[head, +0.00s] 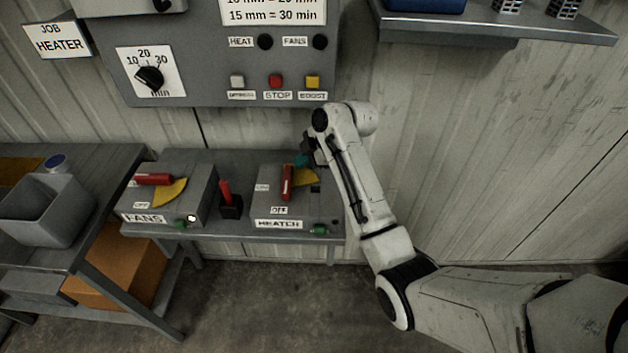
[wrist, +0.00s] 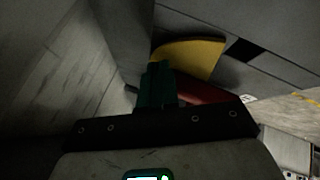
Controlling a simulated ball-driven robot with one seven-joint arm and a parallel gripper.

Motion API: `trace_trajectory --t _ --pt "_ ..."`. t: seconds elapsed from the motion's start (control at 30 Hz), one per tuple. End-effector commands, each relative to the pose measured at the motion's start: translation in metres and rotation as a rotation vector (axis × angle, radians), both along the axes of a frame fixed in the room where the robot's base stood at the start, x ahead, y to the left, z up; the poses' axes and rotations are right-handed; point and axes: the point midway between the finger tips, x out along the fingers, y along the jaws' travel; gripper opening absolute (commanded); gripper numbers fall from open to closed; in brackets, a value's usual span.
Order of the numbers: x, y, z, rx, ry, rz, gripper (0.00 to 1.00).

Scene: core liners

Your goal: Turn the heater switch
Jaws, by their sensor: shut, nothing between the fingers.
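The heater switch box (head: 278,224) stands on the grey bench, labelled HEATER. Its red handle (head: 287,184) runs toward the front, with its near end by the OFF label (head: 279,210); the ON label (head: 262,187) is to its left. A yellow sector (head: 306,177) lies right of the handle. My gripper (head: 302,161), with teal fingers, is shut and empty just behind the handle's far end. In the wrist view the fingers (wrist: 157,84) are together, beside the red handle (wrist: 205,95) and the yellow sector (wrist: 190,54). I cannot tell whether they touch the handle.
The fans switch box (head: 170,205) is to the left, its red handle pointing left and a lamp lit. A small red lever (head: 225,193) stands between the boxes. The control panel (head: 205,80) hangs above, and a shelf (head: 540,32) is at upper right. A grey bin (head: 45,212) is far left.

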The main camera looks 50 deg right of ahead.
Motion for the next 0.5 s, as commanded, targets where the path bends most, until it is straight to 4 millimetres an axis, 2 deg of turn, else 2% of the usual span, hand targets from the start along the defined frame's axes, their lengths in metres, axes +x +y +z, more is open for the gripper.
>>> trace_trajectory --t 0.23,0.5 --pt "-0.009 -0.003 0.013 0.0 -0.003 -0.001 0.0" --pt "-0.038 -0.013 0.054 -0.002 -0.004 -0.001 0.0"
